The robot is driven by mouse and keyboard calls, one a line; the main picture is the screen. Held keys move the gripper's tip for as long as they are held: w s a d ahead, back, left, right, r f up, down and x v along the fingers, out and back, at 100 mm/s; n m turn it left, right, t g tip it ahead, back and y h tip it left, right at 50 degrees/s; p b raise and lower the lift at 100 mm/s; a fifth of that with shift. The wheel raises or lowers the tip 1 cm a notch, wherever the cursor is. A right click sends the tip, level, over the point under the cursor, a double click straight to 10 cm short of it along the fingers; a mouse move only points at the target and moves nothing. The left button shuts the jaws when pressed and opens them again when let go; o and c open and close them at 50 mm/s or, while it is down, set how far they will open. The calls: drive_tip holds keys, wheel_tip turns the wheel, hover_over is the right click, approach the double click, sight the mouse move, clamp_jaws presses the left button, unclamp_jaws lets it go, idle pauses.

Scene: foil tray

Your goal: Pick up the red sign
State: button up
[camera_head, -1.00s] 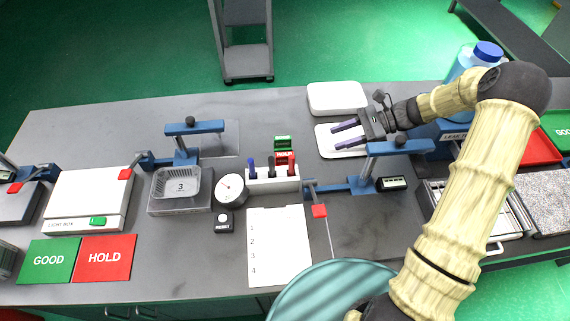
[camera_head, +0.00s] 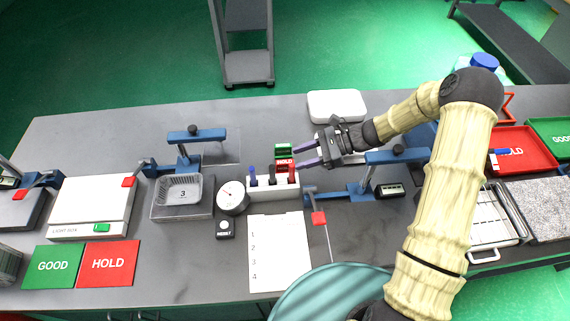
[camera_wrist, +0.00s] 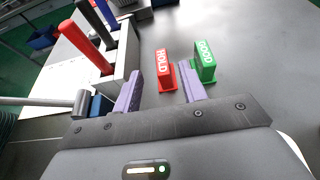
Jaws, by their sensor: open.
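The red sign is a small upright block lettered HOLD, standing behind the pen holder in the head view (camera_head: 285,163) and ahead of me in the wrist view (camera_wrist: 162,72). A similar green sign (camera_wrist: 205,62) lettered GOOD stands beside it. My gripper (camera_head: 302,154) is open, with nothing held, just right of the signs. In the wrist view the red sign appears between my two purple fingertips (camera_wrist: 160,67), and the green sign lies past the right finger. I cannot tell whether a finger touches either sign.
A white pen holder (camera_head: 272,192) with upright pens stands in front of the signs, close to my left finger in the wrist view. A blue clamp stand (camera_head: 360,188) is to the right. A white lidded box (camera_head: 336,104) is behind.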

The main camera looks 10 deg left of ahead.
sight(290, 161)
drive_tip(key=shift+s+a+f, duration=0.1)
drive_tip(key=shift+a+f, duration=0.1)
drive_tip(key=shift+a, duration=0.15)
drive_tip(key=shift+f+p+x, duration=0.2)
drive_tip(key=shift+p+x, duration=0.5)
drive_tip(key=shift+x, duration=1.9)
drive_tip(key=shift+c, duration=0.2)
clamp_jaws()
